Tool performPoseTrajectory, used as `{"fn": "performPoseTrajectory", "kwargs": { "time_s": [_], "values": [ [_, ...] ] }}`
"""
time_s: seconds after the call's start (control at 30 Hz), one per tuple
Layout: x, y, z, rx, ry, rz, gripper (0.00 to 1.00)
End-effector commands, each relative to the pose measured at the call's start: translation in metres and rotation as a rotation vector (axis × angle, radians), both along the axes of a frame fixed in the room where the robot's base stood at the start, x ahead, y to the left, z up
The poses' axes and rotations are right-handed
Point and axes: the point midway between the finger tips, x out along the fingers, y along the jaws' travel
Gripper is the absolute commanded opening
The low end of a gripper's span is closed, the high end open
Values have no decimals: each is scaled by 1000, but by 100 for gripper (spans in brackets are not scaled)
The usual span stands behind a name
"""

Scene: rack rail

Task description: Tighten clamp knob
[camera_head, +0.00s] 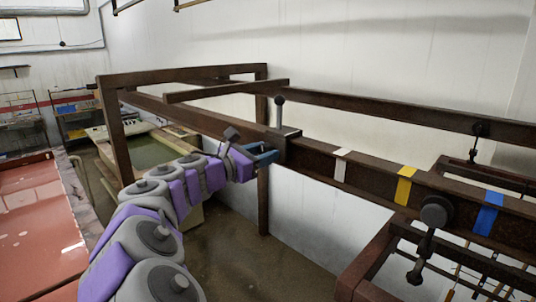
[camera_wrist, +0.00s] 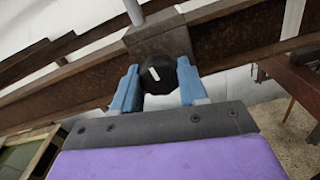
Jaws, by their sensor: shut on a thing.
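The clamp knob (camera_wrist: 159,74) is black with a short white mark, and it sits on the front of a brown clamp block in the wrist view. The clamp block (camera_wrist: 163,37) sits over the rack rail with a grey post rising from its top. It also shows in the head view (camera_head: 286,143), with a ball on the post. My gripper (camera_wrist: 157,82) has its blue fingers on both sides of the knob and is shut on it. In the head view my gripper (camera_head: 265,158) reaches the rail from the left, and the knob is hidden there.
The brown rail (camera_head: 375,178) runs to the right with white (camera_head: 341,165), yellow (camera_head: 404,185) and blue (camera_head: 487,213) bands. A dark round knob (camera_head: 436,211) hangs on the rail between yellow and blue. A red-topped table (camera_head: 35,225) stands at left. Floor (camera_head: 240,250) is clear below my arm.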

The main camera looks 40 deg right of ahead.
Motion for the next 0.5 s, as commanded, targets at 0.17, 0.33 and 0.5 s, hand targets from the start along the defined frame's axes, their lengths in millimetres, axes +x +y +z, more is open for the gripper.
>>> {"fn": "performPoseTrajectory", "kwargs": {
  "time_s": [0.17, 0.33, 0.5],
  "values": [
    [1, 1, 0, 11, -169, 5, 13],
    [1, 0, -1, 24, -330, 5, 13],
    [0, -1, -3, 38, -491, 2, 13]
  ]
}}
